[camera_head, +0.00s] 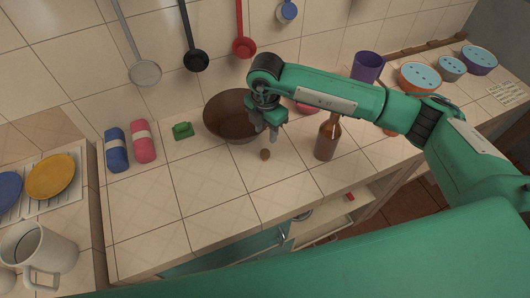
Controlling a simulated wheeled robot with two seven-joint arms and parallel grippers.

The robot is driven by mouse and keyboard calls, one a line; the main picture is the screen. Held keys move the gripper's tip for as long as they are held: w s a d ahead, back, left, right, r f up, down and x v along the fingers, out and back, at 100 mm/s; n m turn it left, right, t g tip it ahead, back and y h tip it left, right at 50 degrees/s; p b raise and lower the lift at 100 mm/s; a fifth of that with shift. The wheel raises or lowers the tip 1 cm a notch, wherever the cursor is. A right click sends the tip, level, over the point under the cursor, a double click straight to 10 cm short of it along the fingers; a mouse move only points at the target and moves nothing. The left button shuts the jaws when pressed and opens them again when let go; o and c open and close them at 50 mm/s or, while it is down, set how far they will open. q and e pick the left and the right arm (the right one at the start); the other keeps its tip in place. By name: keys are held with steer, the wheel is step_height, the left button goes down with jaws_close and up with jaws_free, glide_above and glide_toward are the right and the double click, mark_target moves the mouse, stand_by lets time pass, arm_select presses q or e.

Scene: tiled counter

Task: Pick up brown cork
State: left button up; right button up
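The brown cork (265,154) is a small round brown piece on the tiled counter, in front of the dark brown bowl. My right gripper (267,134) points down just above and behind the cork. Its two fingers look apart, with nothing visible between them, and the cork is not between them. My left gripper is not in view.
A brown bottle (327,139) stands close to the right of the cork. The dark bowl (225,116) is behind it, and a green object (182,130) lies left of the bowl. Blue (116,152) and pink (143,143) rolls are farther left. Counter left and front is clear.

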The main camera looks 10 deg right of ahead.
steer(key=p, duration=0.1)
glide_above(265, 152)
steer(key=f, duration=0.5)
steer(key=shift+s, duration=0.25)
steer(key=shift+f+p, duration=0.4)
steer(key=shift+p, duration=0.15)
step_height(265, 152, down, 4)
steer(key=shift+w+f+p, duration=0.1)
steer(key=shift+w+p, duration=0.05)
steer(key=shift+p, duration=0.95)
steer(key=shift+f, duration=0.25)
steer(key=c, duration=0.7)
